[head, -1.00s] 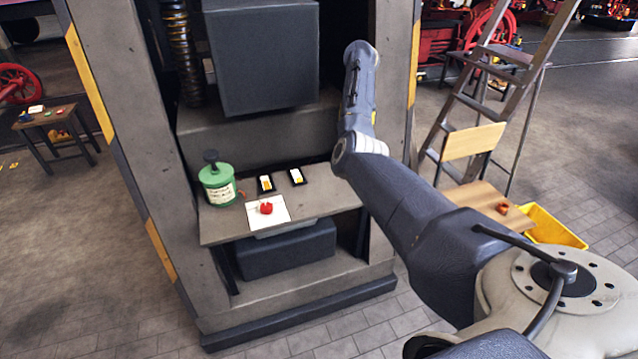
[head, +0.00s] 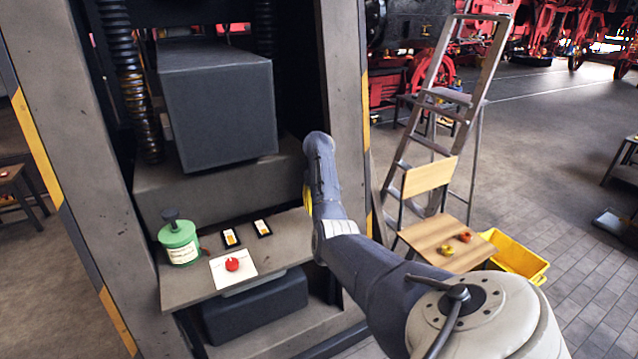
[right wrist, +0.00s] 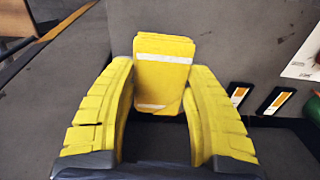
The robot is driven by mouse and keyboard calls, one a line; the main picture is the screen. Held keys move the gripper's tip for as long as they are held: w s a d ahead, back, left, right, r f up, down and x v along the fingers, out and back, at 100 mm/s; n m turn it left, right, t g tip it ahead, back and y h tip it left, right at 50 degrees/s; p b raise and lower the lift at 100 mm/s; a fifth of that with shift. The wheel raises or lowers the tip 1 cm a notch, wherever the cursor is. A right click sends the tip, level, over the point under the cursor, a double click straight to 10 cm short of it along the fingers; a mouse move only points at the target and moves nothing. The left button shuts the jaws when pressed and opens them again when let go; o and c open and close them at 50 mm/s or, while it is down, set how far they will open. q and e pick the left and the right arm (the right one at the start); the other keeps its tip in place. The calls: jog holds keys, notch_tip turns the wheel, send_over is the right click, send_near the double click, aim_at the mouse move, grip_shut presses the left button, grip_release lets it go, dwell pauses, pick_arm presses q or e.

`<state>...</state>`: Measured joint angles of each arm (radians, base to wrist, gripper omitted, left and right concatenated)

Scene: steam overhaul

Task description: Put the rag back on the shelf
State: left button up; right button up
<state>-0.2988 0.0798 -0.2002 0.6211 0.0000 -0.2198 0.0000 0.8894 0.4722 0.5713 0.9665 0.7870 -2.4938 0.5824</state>
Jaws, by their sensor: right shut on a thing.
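My right gripper (right wrist: 160,72) shows large in the right wrist view, its two yellow ribbed fingers closed on a yellow folded cloth-like piece with white bands, the rag (right wrist: 164,68). In the head view only a yellow sliver of the right gripper (head: 307,198) shows; my own arm hides the rest, and the rag cannot be made out there. The grey shelf (head: 190,290) juts out inside the machine frame, to the left of the gripper. My left gripper is not in view.
On the shelf are a green can (head: 180,243), a red knob-like thing (head: 232,265) on white paper (head: 220,276) and two black-edged cards (head: 230,238). A grey block (head: 218,105) overhangs it. A chair (head: 425,240), yellow crate (head: 518,262) and stepladder (head: 432,135) stand right.

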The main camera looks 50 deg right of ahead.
jog(key=shift+f, duration=4.1)
jog(key=shift+f, duration=0.1)
jog(key=o, duration=1.1)
notch_tip(320, 180, up, 12)
jog(key=shift+r, duration=0.15)
